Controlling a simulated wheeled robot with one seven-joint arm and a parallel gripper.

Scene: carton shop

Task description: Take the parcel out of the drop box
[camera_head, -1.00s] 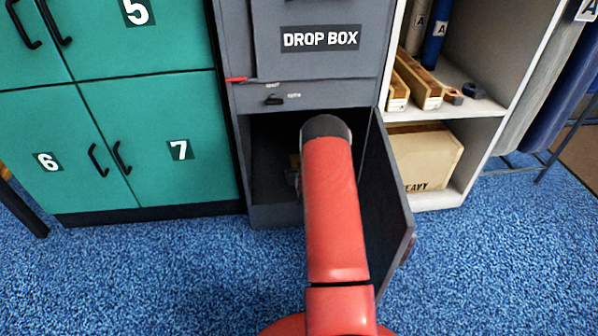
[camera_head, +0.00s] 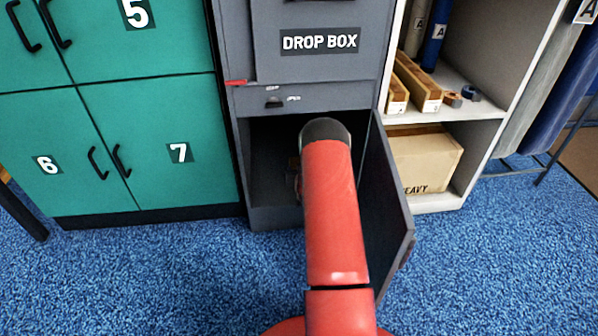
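The grey drop box (camera_head: 318,68) stands in the middle, with its label on the upper front. Its lower door (camera_head: 392,200) is swung open to the right, and the dark lower compartment (camera_head: 268,150) is open to the front. My red arm reaches into this compartment and blocks much of the view inside. My gripper is hidden behind my arm; only a small, unclear bit shows at the arm's left edge inside the compartment. I cannot make out the parcel.
Teal lockers (camera_head: 160,130) stand close on the left. A white shelf unit (camera_head: 480,130) on the right holds a carton (camera_head: 425,160) marked heavy, wooden trays (camera_head: 425,92) and tubes (camera_head: 435,35). The open door stands close to the right of my arm. Blue carpet (camera_head: 150,270) in front is clear.

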